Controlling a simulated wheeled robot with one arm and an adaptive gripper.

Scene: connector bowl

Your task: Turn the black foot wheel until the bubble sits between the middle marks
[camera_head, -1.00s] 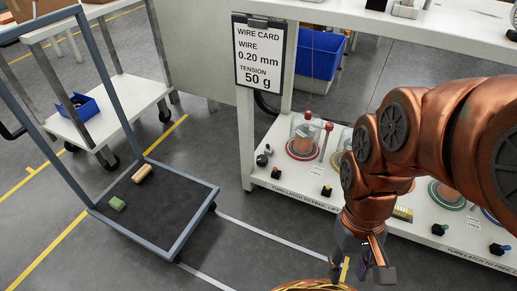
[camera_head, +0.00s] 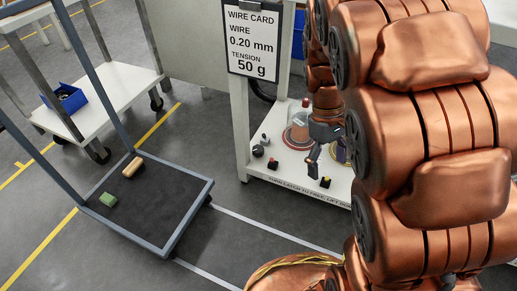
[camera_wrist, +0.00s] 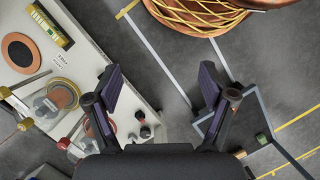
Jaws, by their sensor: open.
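A yellow spirit level (camera_wrist: 50,25) lies on the white shelf (camera_wrist: 85,60), at the upper left of the wrist view; its bubble is too small to read. In the head view my arm hides it. A small dark round knob (camera_head: 258,151) sits near the shelf's left end, perhaps the black foot wheel; I cannot tell for sure. Small dark and grey parts also show in the wrist view (camera_wrist: 145,132). My gripper (camera_head: 313,160) is open and empty, near the shelf's left part in the head view. Its two spread fingers show in the wrist view (camera_wrist: 160,88).
A wire card (camera_head: 254,40) hangs on the post. A dark trolley (camera_head: 165,205) with two blocks stands left; floor between is clear.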

